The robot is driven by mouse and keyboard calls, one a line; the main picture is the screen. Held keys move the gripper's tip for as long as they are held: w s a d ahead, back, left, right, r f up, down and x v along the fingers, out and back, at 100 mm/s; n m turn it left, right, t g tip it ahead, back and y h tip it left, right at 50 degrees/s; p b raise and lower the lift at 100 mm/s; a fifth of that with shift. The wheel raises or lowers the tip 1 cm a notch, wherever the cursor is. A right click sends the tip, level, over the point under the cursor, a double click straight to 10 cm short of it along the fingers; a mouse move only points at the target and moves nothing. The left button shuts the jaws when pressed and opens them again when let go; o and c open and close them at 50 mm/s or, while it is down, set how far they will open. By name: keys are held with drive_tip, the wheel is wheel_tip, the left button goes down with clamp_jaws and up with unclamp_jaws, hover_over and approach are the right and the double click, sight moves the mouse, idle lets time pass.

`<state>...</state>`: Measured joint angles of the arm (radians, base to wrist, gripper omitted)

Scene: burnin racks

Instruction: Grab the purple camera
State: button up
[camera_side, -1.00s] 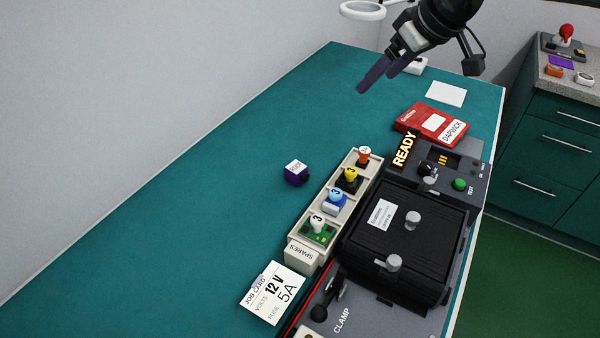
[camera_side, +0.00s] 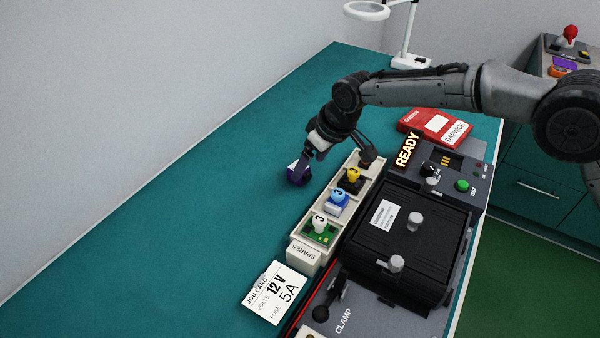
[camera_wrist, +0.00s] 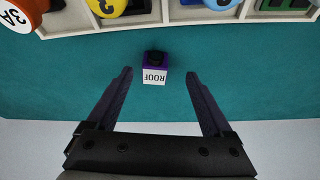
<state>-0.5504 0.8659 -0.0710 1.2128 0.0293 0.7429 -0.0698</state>
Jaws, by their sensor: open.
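The purple camera (camera_side: 298,176) is a small purple cube with a white top, on the teal bench left of the spares tray. In the wrist view the camera (camera_wrist: 154,68) shows a white face marked "ROOF" and a dark round part towards the tray. My gripper (camera_side: 310,167) is over the camera in the side view and partly hides it. In the wrist view my gripper (camera_wrist: 158,72) is open, with one finger to each side of the camera and clear gaps between. I cannot tell the exact height of the fingertips.
The cream spares tray (camera_side: 304,252) with several coloured numbered parts stands close by on the right. Beyond it are a black clamp box (camera_side: 405,245), a test panel (camera_side: 462,170) and a red case (camera_side: 433,124). A job card (camera_side: 274,292) lies in front. The bench left of the camera is clear.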

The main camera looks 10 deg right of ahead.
drive_tip(key=shift+w+d+x, duration=0.1)
drive_tip(key=shift+w+x, duration=0.1)
drive_tip(key=shift+x, duration=1.2)
drive_tip(key=shift+w+d+x, duration=0.1)
drive_tip(key=shift+w+x, duration=0.05)
drive_tip(key=shift+x, duration=1.2)
drive_tip(key=shift+r, duration=0.1)
clamp_jaws()
